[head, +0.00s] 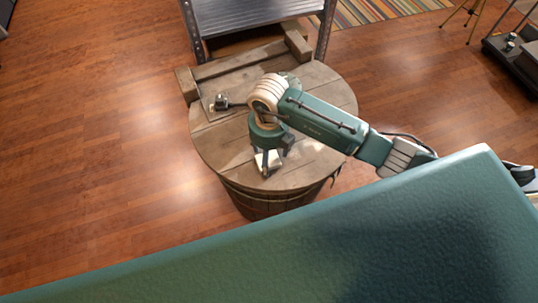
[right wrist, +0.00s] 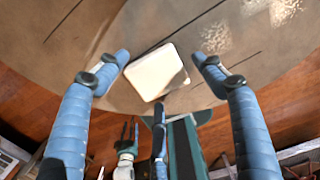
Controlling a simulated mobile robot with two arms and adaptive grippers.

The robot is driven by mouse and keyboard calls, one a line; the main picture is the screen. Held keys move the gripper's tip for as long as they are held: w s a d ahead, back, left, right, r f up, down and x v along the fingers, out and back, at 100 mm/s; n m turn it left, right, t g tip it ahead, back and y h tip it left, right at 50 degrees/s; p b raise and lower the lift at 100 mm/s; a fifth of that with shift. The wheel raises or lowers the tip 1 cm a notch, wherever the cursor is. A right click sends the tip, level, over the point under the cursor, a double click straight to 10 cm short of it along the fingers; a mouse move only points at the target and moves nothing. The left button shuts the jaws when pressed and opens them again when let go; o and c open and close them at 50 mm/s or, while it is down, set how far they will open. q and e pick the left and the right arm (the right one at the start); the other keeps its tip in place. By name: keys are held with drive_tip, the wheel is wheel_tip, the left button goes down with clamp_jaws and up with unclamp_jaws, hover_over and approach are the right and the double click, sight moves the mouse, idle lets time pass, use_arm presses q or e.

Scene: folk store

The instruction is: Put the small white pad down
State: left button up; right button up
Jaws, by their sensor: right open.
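The small white pad (right wrist: 155,72) lies on the round wooden barrel top (head: 222,150), near its front edge. In the head view the pad (head: 269,158) shows partly behind the fingers. My right gripper (head: 268,166) points down over it and is open. In the right wrist view its blue fingers (right wrist: 160,62) stand on either side of the pad, with a gap on both sides. A small dark pronged shape (right wrist: 126,132) low in that view may be my left gripper; its state is unclear.
A wooden frame (head: 252,62) with raised blocks lies on the barrel's back part, with a small dark item (head: 221,102) on it. A grey metal shelf (head: 250,12) stands behind. The barrel top's left and right parts are clear.

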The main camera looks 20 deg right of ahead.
wheel_tip(320, 180, up, 12)
drive_tip(key=b, duration=0.1)
drive_tip(key=shift+f+b, duration=0.15)
drive_tip(key=shift+b, duration=0.15)
idle(0.4)
